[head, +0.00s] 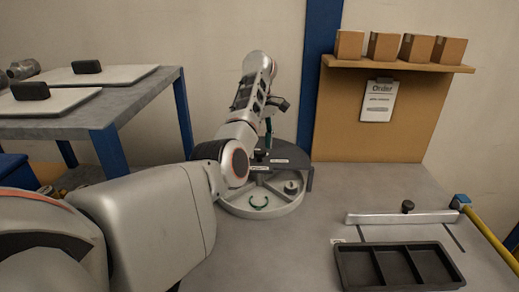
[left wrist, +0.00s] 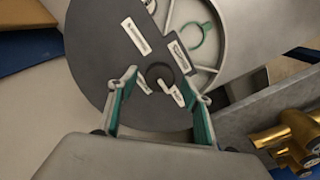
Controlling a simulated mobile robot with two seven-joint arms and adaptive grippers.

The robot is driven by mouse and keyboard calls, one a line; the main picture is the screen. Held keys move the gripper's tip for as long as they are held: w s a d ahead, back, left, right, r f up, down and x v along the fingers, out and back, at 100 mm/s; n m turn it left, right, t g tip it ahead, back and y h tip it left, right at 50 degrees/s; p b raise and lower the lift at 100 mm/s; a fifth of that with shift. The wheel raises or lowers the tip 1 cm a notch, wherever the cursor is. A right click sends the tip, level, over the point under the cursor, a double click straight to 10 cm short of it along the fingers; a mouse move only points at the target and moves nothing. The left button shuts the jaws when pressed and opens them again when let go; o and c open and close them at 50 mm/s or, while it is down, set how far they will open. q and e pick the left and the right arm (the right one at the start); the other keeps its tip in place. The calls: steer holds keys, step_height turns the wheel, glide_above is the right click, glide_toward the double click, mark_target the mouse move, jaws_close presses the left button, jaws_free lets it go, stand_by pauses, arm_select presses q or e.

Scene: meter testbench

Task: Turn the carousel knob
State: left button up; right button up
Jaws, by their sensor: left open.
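The carousel is a pale round tray (head: 232,205) with open compartments, partly under a dark grey cover (head: 292,168). In the left wrist view, the dark cover (left wrist: 95,55) carries white labels and a dark round knob (left wrist: 158,72) with a pale bar beside it. My left gripper (left wrist: 161,80) is open, its two green-lined fingers on either side of the knob. Whether they touch it, I cannot tell. In the head view, my left gripper (head: 267,135) points down over the cover, and my arm partly hides the carousel. My right gripper is not in view.
A black divided tray (head: 397,268) and a metal bar with a black knob (head: 408,207) are at right. Brass cylinders (left wrist: 292,135) show in the wrist view. A side table (head: 110,110) stands at left.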

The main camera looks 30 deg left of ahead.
arm_select(q)
steer(key=shift+f, duration=0.5)
steer(key=c, duration=1.1)
